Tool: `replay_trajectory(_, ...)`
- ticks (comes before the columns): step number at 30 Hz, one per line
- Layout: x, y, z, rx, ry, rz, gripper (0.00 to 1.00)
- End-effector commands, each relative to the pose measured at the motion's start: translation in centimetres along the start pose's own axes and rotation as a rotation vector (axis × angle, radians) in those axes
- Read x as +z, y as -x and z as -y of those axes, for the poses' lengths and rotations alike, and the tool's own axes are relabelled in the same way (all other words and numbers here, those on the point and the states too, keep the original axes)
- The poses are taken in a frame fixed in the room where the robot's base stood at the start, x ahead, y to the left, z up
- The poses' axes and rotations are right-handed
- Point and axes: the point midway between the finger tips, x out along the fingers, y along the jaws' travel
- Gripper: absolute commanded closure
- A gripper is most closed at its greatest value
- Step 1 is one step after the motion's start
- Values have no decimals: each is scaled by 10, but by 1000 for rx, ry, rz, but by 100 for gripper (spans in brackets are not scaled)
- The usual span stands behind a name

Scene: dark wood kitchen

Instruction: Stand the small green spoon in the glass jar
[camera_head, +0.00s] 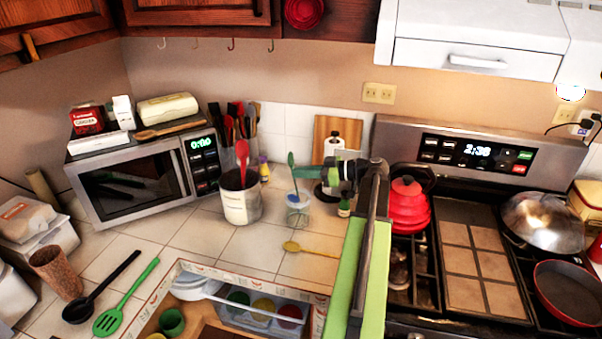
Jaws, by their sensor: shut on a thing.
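The small green spoon (291,159) is upright, bowl end up, with its thin handle running down. My gripper (298,173) reaches in from the right and is shut on the spoon's handle just below the bowl. The glass jar (298,216) stands on the tiled counter directly below my gripper. The handle's lower end meets the jar's mouth in the picture. I cannot tell how deep inside the jar it is.
A white crock (241,204) with a red spoon stands left of the jar. A yellow spoon (308,250) lies in front of it. A small bottle (344,207) and red pots (405,207) are to the right. An open drawer (250,285) is below.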

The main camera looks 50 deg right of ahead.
Motion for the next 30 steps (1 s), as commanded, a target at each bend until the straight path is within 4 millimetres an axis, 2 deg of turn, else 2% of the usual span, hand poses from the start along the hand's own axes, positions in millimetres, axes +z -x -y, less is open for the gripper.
replay_trajectory(1, 10, -1, 0, 0, 0, 0, 100)
replay_trajectory(10, 36, -4, 0, 1, 0, 0, 100)
replay_trajectory(22, 40, -4, 0, 1, 0, 0, 100)
replay_trajectory(23, 40, -4, 0, 1, 0, 0, 92)
replay_trajectory(27, 40, -4, 0, 1, 0, 0, 74)
replay_trajectory(30, 40, -4, 0, 1, 0, 0, 68)
